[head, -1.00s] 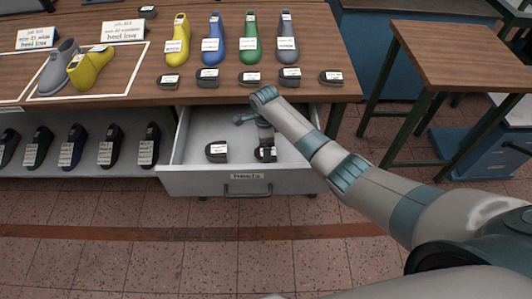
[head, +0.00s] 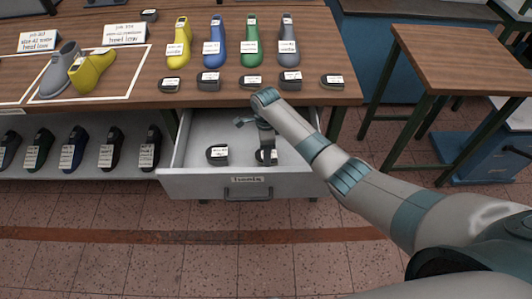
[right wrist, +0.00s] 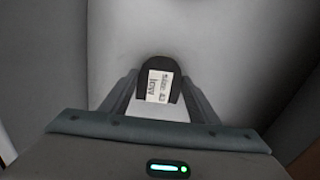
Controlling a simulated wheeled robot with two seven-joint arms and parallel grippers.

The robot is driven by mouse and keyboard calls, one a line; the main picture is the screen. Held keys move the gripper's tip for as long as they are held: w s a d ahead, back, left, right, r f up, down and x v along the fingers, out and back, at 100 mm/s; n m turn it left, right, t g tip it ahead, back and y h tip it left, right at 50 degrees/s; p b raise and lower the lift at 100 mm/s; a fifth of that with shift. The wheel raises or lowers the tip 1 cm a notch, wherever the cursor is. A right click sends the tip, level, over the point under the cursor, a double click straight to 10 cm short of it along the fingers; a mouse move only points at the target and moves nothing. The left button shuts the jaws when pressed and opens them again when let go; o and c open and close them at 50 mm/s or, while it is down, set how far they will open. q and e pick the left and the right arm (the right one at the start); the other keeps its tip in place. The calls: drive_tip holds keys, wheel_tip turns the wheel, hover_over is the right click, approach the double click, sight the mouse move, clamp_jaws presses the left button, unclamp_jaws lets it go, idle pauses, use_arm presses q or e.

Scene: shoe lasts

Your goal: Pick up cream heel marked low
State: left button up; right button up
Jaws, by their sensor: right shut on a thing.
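A dark heel with a white label (right wrist: 160,86) lies between the fingers of my right gripper (right wrist: 157,98) in the right wrist view. The gripper is shut on it, one finger on each side. The label's print is too small to read surely, and the heel looks black, not cream. In the head view my right gripper (head: 266,148) reaches down into the open drawer (head: 205,183), and the held heel (head: 266,157) is low in it. I cannot tell whether it touches the drawer floor. A second dark labelled heel (head: 217,153) lies to its left. My left gripper is not in view.
On the table (head: 130,97) above the drawer stand a yellow last (head: 179,45), a blue one (head: 216,45), a green one (head: 251,45) and a grey one (head: 288,48), with several dark heels in front. Dark lasts (head: 72,150) line the shelf at left. A side table (head: 465,60) stands at right.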

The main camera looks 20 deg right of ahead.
drive_tip(key=shift+r, duration=0.4)
wheel_tip(320, 180, up, 2)
drive_tip(key=shift+r+b, duration=0.2)
drive_tip(key=shift+b, duration=0.15)
drive_tip(key=s+d+r, duration=0.6)
drive_tip(key=d+r, duration=0.1)
drive_tip(key=d, duration=0.3)
drive_tip(key=shift+s+r, duration=0.15)
drive_tip(key=shift+r, duration=0.05)
drive_tip(key=shift+r, duration=0.1)
